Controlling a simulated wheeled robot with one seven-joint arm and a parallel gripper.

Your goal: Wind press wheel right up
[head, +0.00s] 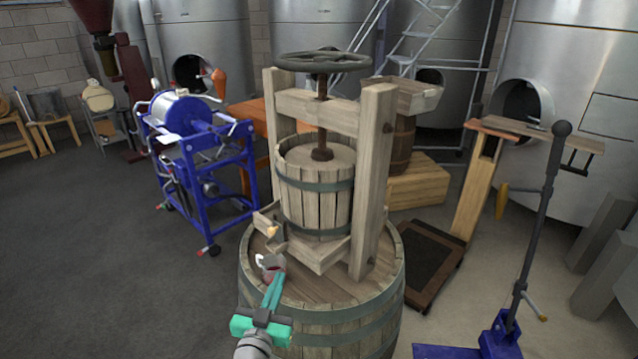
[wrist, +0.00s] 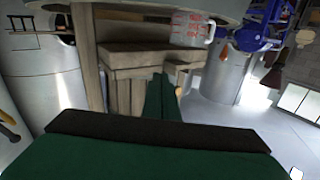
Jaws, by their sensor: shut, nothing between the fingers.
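The press wheel (head: 322,60) is a dark spoked handwheel at the top of a wooden press, on a dark vertical screw (head: 322,108). The screw passes through the crossbeam down to a round wooden plate (head: 318,156) at the top of the slatted basket (head: 312,205). My gripper (head: 277,278) has green fingers that are together and empty. It is low over the barrel top, in front of the basket and well below the wheel. In the wrist view my gripper (wrist: 162,82) points toward the press's wooden parts. The wheel is not recognisable in the wrist view.
A clear measuring jug (head: 269,263) with red marks stands on the barrel (head: 325,315) close by my fingers; it also shows in the wrist view (wrist: 192,28). The press's thick right post (head: 372,180) flanks the basket. A blue machine (head: 195,150) stands left; open floor lies front left.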

